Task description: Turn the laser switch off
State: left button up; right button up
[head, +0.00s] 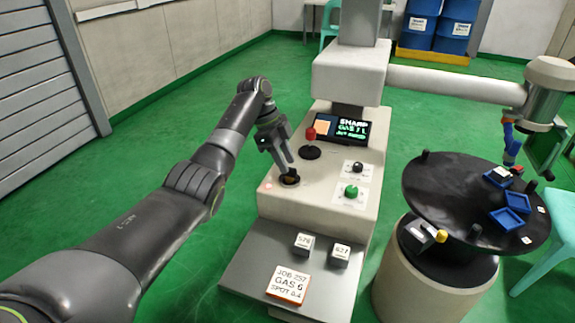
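The cream control console (335,215) stands in the middle of the head view. A dark round switch (290,180) with a brownish centre sits at its left edge, and a small pinkish-red light (267,186) glows beside it. My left gripper (284,168) reaches down from the left, its tips at or just above this switch. The fingers overlap the switch, so I cannot tell whether they are apart or closed on it. A red-topped lever (310,134), a black knob (358,167) and a green knob (351,191) are on the same panel. My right gripper is not in view.
A small lit screen (340,129) stands behind the controls. The grey front shelf holds tags 526 (303,243) and 527 (340,254) and a job card (287,285). A black round table (450,190) with blue trays stands right, under a white machine arm (455,85).

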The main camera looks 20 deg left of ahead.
pick_arm(q)
jog(key=shift+x, duration=1.1)
jog(key=shift+a, duration=0.1)
grip_shut()
